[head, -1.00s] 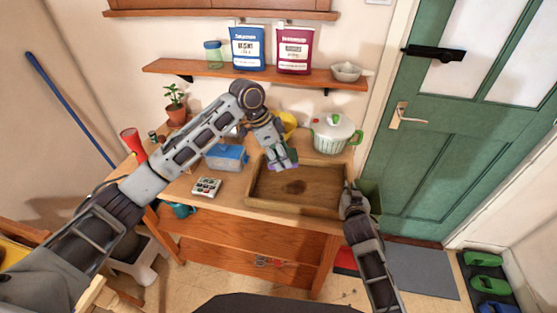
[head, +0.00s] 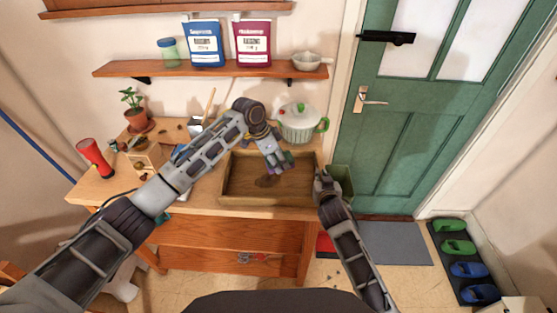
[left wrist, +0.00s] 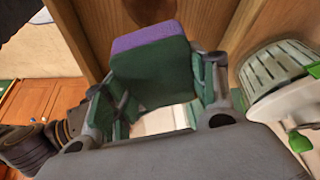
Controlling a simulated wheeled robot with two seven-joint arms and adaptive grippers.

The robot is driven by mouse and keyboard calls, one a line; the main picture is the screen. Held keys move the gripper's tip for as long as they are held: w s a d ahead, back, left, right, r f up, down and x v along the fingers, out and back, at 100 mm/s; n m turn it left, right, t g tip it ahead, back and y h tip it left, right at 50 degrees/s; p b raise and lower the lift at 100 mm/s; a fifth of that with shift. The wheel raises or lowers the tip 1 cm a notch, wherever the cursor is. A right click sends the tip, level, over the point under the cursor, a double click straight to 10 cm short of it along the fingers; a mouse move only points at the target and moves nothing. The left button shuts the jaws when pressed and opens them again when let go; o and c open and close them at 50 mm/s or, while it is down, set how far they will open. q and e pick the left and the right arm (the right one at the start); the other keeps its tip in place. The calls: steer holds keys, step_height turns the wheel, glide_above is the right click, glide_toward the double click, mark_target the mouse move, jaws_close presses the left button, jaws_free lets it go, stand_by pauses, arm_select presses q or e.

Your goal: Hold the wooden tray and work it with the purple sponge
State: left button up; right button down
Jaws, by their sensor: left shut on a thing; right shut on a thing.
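The wooden tray (head: 230,200) lies on the workbench, open side up, with a dark stain (head: 266,181) on its floor. My left gripper (head: 279,166) reaches over the tray's back right part. It is shut on the purple sponge (left wrist: 145,38), whose purple layer faces the tray and whose thick green layer (left wrist: 152,78) sits between the fingers. Only a little of the sponge shows in the head view; I cannot tell whether it touches the tray floor. My right gripper (head: 322,182) is shut on the tray's right wall.
A green bin (head: 342,180) is beside the bench's right end. A red flashlight-like object (head: 95,155) and potted plant (head: 136,112) stand left. A shelf (head: 215,69) hangs above.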

mark_target(261, 179)
arm_select(q)
steer(key=shift+f, duration=0.1)
stand_by(0.5)
steer(key=shift+f, duration=2.85)
steer(key=shift+f, duration=1)
steer(key=shift+w+a, duration=0.15)
steer(key=shift+a, duration=1.6)
steer(key=shift+a, duration=0.1)
steer(key=shift+a+f, duration=0.2)
steer(key=shift+a, duration=1.5)
steer(key=shift+a, duration=0.1)
